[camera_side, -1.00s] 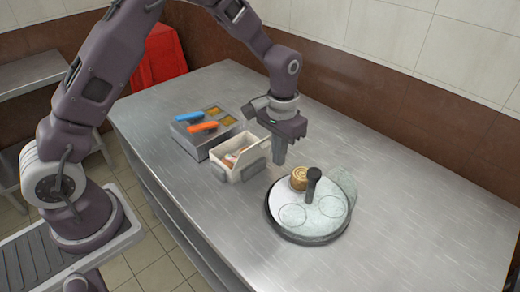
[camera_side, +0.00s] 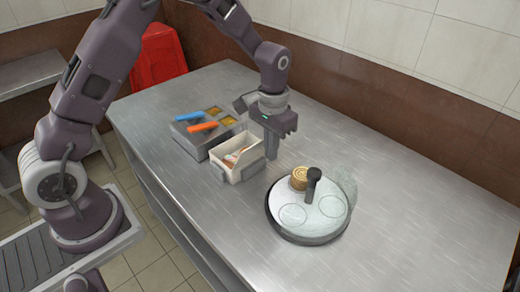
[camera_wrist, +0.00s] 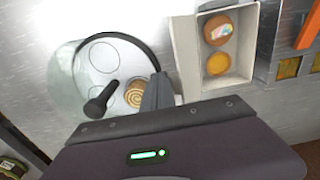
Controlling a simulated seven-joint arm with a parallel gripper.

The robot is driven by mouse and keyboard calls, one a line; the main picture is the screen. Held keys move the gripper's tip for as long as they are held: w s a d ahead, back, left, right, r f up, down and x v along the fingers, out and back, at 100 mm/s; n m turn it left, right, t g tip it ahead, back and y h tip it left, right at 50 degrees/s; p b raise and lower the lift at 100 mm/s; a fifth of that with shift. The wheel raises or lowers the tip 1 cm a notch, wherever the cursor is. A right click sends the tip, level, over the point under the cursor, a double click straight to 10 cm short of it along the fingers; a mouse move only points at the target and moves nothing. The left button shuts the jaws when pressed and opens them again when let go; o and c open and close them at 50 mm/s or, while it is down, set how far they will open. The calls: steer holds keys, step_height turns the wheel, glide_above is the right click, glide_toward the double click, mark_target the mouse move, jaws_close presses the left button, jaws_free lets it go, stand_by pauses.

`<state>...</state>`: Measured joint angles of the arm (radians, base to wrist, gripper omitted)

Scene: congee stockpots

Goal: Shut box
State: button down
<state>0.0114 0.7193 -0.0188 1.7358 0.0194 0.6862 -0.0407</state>
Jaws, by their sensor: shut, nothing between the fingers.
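A small cream box (camera_side: 222,168) stands open-topped on the steel counter, left of my gripper. In the wrist view the box (camera_wrist: 182,55) is at upper right, with two round brownish items inside, one bearing a whitish patch.
A round tray (camera_side: 309,238) holds a pale disc, a black knob-topped post (camera_side: 312,184) and a spiral-topped roll (camera_side: 299,176), right of my gripper. A grey holder (camera_side: 188,138) with blue and orange handles stands behind the box. The counter's right side is clear.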

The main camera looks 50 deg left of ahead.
mark_target(255, 153)
steer(key=shift+s+a+f, duration=0.1)
steer(key=shift+s+a, duration=0.05)
steer(key=shift+a, duration=1.5)
steer(key=shift+s+a+f, duration=0.1)
steer(key=shift+a, duration=1.5)
steer(key=shift+d, duration=0.25)
steer(key=shift+w, duration=0.15)
steer(key=shift+r, duration=0.1)
steer(key=shift+w+r, duration=0.1)
steer(key=shift+r, duration=0.25)
step_height(255, 153, up, 6)
steer(key=shift+r, duration=0.25)
